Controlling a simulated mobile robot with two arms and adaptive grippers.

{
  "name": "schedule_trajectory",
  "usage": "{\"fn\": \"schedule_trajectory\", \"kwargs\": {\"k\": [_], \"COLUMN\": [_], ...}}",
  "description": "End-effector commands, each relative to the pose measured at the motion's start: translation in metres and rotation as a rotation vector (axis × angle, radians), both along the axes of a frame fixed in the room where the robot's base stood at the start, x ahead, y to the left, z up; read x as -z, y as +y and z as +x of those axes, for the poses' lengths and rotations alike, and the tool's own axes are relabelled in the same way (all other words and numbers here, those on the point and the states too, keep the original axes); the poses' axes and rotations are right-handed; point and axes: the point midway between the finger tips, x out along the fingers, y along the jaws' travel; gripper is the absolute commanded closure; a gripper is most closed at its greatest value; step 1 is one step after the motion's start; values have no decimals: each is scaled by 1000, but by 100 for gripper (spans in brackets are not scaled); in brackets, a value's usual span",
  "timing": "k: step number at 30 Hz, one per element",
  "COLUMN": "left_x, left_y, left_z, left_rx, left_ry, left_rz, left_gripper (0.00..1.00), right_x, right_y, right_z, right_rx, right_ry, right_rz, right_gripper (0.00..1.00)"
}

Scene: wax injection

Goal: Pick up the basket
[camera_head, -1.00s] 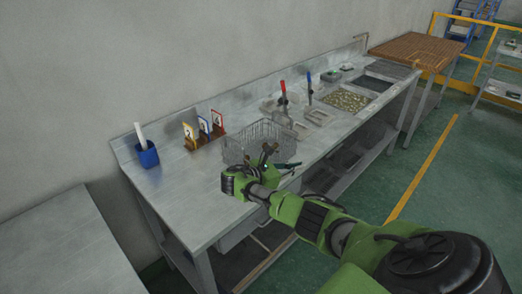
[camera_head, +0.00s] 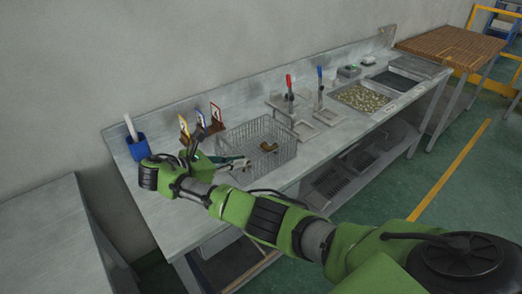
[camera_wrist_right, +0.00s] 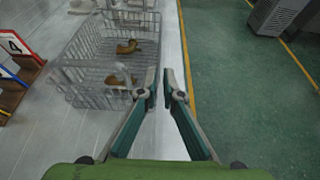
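The grey wire basket (camera_head: 283,158) stands on the metal bench, with brown pieces inside. It also shows in the wrist view (camera_wrist_right: 85,98), at left. My right gripper (camera_head: 240,164) is at the basket's near left corner in the head view. In the wrist view its two teal fingers (camera_wrist_right: 161,90) have a narrow gap between their tips, with nothing seen between them. The left finger overlaps the basket's edge in the picture; I cannot tell whether it touches. My left gripper is not in view.
A blue cup (camera_head: 138,149) with a white stick and several framed cards (camera_head: 215,117) stand left of the basket. Red-handled (camera_head: 290,87) and blue-handled (camera_head: 320,85) clamps stand to its right. A tray of small pieces (camera_head: 362,98) lies beyond. Green floor lies before the bench.

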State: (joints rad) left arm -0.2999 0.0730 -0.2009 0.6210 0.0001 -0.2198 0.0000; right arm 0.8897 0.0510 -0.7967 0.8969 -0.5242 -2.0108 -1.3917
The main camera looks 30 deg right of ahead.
Motion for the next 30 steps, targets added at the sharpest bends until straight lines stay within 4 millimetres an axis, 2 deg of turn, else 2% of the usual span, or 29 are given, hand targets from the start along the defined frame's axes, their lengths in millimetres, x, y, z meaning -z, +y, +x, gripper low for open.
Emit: {"fn": "schedule_trajectory", "kwargs": {"k": [1, 5, 6, 14, 23, 30], "left_x": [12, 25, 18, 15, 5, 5], "left_y": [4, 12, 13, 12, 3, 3], "left_z": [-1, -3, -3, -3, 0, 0], "left_rx": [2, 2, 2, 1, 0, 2], "left_ry": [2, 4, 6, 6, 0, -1], "left_rz": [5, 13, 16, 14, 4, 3], "left_gripper": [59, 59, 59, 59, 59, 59], "right_x": [9, 19, 17, 25, 42, 46], "right_y": [-13, -36, -41, -60, -98, -104], "right_z": [1, 3, 3, 5, 9, 10], "right_rx": [2, 2, 2, 2, 3, 0], "right_ry": [-3, -2, 0, 1, 1, -1], "right_rz": [-6, -4, -3, -1, -2, 0], "right_gripper": [93, 93, 93, 93, 93, 93]}}
